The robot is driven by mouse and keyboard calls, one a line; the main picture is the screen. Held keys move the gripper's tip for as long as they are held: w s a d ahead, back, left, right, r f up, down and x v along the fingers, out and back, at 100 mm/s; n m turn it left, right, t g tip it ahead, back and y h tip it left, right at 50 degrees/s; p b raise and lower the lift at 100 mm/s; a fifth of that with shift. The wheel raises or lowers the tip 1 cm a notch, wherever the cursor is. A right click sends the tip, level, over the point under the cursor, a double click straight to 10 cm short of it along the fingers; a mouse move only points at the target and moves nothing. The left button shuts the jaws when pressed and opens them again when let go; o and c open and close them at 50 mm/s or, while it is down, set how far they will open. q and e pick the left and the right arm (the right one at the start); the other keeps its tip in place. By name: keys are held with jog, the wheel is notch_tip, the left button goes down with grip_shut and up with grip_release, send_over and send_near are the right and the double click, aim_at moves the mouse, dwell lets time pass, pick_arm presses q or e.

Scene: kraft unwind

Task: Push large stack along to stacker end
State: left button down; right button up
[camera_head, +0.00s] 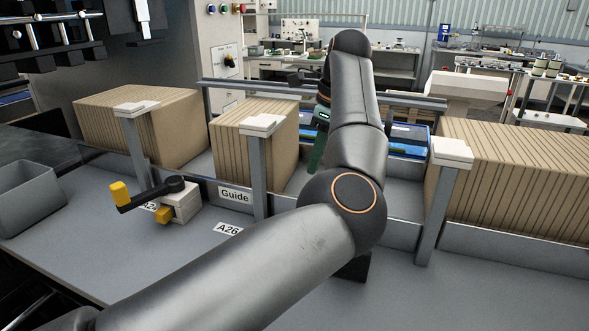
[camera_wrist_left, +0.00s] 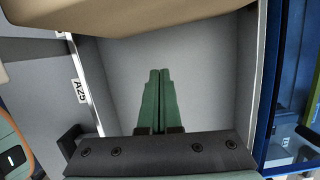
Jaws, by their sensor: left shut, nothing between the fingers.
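Three brown kraft stacks stand upright in a grey channel: one at left (camera_head: 140,120), a narrower one in the middle (camera_head: 252,138), and the longest-looking one at right (camera_head: 515,180). My left gripper (camera_head: 318,142) reaches down into the channel gap just right of the middle stack, partly hidden by my arm. In the left wrist view its green fingers (camera_wrist_left: 159,85) are shut together and empty over bare grey floor. A tan stack face (camera_wrist_left: 130,18) lies beyond the fingertips, apart from them. My right gripper is not in view.
A guide rail (camera_head: 235,195) with upright, white-capped posts (camera_head: 258,170) runs along the near side. Blue boxes (camera_head: 408,138) stand behind the channel. A grey bin (camera_head: 30,197) is at far left.

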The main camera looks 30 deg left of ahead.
pick_arm(q)
jog(key=shift+x, duration=1.1)
jog(key=shift+s+a+f+p, duration=0.1)
jog(key=shift+s+a+p, duration=0.1)
jog(key=shift+a, duration=0.8)
jog(key=shift+s+a+p, duration=0.1)
jog(key=shift+a+p, duration=0.1)
jog(key=shift+a, duration=0.85)
